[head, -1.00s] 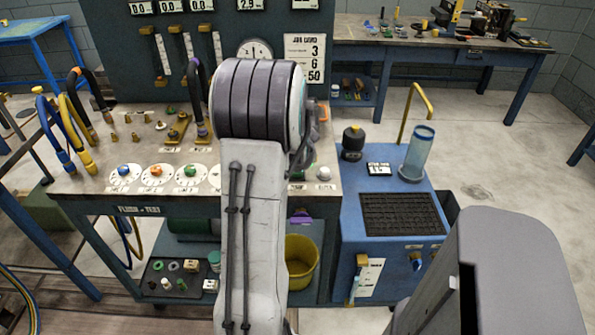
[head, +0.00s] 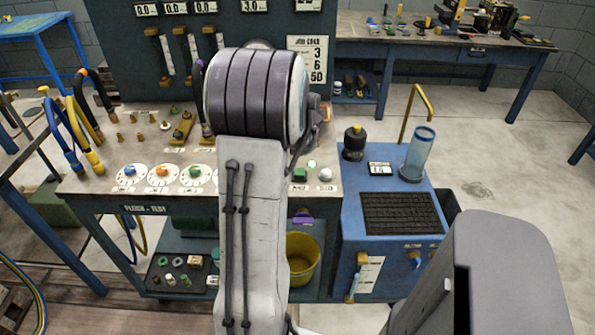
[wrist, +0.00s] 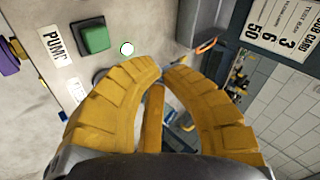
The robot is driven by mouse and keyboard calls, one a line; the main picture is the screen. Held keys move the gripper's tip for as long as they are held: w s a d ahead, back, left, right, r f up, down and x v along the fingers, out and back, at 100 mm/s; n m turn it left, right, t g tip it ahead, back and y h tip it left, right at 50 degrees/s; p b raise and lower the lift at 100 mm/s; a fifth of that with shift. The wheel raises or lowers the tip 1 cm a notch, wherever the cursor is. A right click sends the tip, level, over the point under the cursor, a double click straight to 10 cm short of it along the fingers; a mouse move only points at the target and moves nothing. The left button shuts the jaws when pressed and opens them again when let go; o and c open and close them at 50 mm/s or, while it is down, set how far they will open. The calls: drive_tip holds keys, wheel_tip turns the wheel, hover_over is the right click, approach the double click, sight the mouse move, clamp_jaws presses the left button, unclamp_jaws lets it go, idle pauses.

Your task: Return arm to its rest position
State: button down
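My arm (head: 253,225) stands upright in the middle of the head view, in front of the flush test bench. Its thick grey ribbed joint (head: 253,95) is at the top. The joint hides my gripper in the head view. In the wrist view my gripper (wrist: 165,68) shows two curved yellow fingers with a narrow gap between their tips. Nothing is held between them. A short yellow bar shows between the fingers lower down. A green button (wrist: 94,37) and a round white light (wrist: 127,49) lie beyond the fingertips, to the left.
The bench has several dials (head: 162,174) and looped hoses (head: 82,135). A job card (head: 307,59) hangs on the panel behind. A blue cabinet (head: 409,255) at right carries a clear cylinder (head: 419,153). A yellow bucket (head: 301,258) sits below the bench. Open floor lies at right.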

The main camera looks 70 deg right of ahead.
idle(0.5)
drive_tip(key=shift+a+f+n, duration=0.15)
drive_tip(key=shift+n, duration=0.55)
drive_tip(key=a+f+n+y, duration=0.1)
drive_tip(key=a+f+n, duration=0.1)
drive_tip(key=a, duration=0.1)
drive_tip(key=s+a+f+n+y, duration=0.1)
drive_tip(key=a+f+n+y, duration=0.1)
drive_tip(key=a, duration=0.1)
drive_tip(key=s+a+f+n+g+y, duration=0.1)
drive_tip(key=a+f+n+y, duration=0.1)
drive_tip(key=a, duration=0.1)
drive_tip(key=shift+a+f+n, duration=0.2)
drive_tip(key=shift+a+n, duration=0.05)
drive_tip(key=shift+n, duration=0.15)
drive_tip(key=s+a+n+y, duration=0.1)
drive_tip(key=a+n+y, duration=0.2)
drive_tip(key=a, duration=0.6)
drive_tip(key=w+a+r+n+t, duration=0.1)
drive_tip(key=w+a+r+n, duration=0.2)
drive_tip(key=a+n, duration=0.3)
drive_tip(key=w+a+r+n+p, duration=0.1)
drive_tip(key=w+a+r+n, duration=0.3)
drive_tip(key=a, duration=1)
drive_tip(key=w+a+r+n+t+y+p, duration=0.1)
drive_tip(key=w+a+r+n, duration=0.3)
drive_tip(key=a+r+n, duration=0.2)
drive_tip(key=shift+a+r+n+t, duration=0.35)
drive_tip(key=shift+a+n, duration=0.75)
drive_tip(key=shift+a, duration=1.25)
